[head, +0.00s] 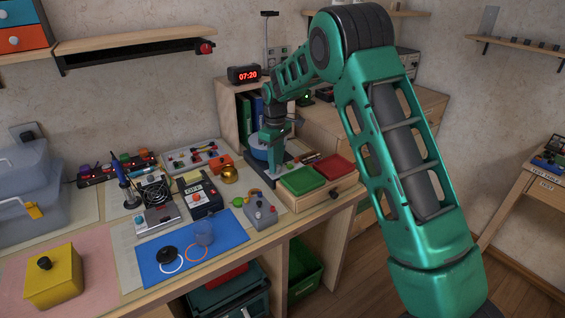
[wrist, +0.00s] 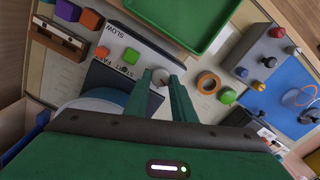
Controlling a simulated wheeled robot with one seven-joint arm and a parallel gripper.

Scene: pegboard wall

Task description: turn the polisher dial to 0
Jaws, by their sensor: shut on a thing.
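The polisher's pale panel (wrist: 150,45) fills the upper middle of the wrist view, with partly readable lettering such as "SLOW". The small grey-white dial (wrist: 160,76) lies between my gripper's fingertips (wrist: 159,80), which are shut on it. A thin mark shows on the dial, but its setting and any 0 are not readable. An orange-red button (wrist: 102,52) and a green button (wrist: 131,56) are on the panel left of the dial. In the head view my gripper (head: 272,145) points down over the polisher, whose blue round part (head: 257,152) shows; the dial is hidden there.
A green tray (head: 303,180) and a red tray (head: 332,167) sit close to the right of my gripper. A blue mat (head: 192,250) lies nearer the bench front.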

